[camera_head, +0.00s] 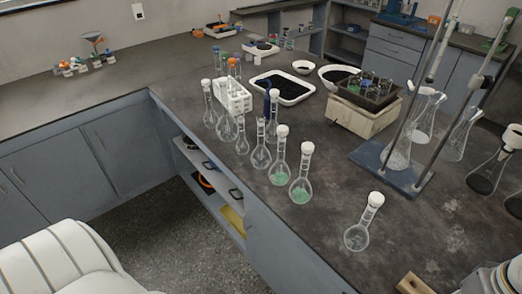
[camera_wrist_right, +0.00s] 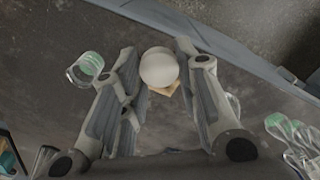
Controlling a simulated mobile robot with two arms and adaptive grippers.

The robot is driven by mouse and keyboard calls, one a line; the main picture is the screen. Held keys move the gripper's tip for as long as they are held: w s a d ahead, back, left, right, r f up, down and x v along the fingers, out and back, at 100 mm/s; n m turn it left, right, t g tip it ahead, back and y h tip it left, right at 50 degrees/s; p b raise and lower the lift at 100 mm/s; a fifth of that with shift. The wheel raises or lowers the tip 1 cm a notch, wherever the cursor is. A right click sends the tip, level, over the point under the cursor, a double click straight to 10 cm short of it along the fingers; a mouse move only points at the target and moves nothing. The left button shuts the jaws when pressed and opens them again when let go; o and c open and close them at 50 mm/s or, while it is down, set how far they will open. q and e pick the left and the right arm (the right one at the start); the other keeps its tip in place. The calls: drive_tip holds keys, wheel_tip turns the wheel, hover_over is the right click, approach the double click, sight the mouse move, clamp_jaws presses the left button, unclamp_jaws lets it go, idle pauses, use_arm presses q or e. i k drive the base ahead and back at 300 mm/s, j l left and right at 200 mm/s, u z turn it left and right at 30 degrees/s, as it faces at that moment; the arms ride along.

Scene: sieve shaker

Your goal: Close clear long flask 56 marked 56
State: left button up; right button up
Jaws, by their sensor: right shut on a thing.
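Several clear long-necked flasks stand upright on the dark bench in the head view. The nearest flask (camera_head: 356,238) stands apart at the front, with a white cap (camera_head: 376,199) on its neck. Two flasks behind it hold green liquid, one here (camera_head: 300,190) and one here (camera_head: 278,174); both have white caps. No number 56 can be read, so I cannot tell which flask bears it. In the right wrist view, my right gripper (camera_wrist_right: 160,70) is shut on a round white cap (camera_wrist_right: 159,66). Whatever is below the cap is mostly hidden. My left gripper is not in view.
A wooden block (camera_head: 414,286) lies at the bench's front edge. A stand with a blue base (camera_head: 392,170) and rods is to the right. A white tube rack (camera_head: 234,97), a tray of dark material (camera_head: 305,93) and a boxy device (camera_head: 352,121) stand behind the flasks.

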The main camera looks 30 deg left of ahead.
sight(260, 158)
drive_tip(key=l+u, duration=0.1)
drive_tip(key=u, duration=0.35)
drive_tip(key=l+u, duration=0.15)
drive_tip(key=u, duration=0.25)
drive_tip(key=i+l+u, duration=0.1)
drive_tip(key=u, duration=0.35)
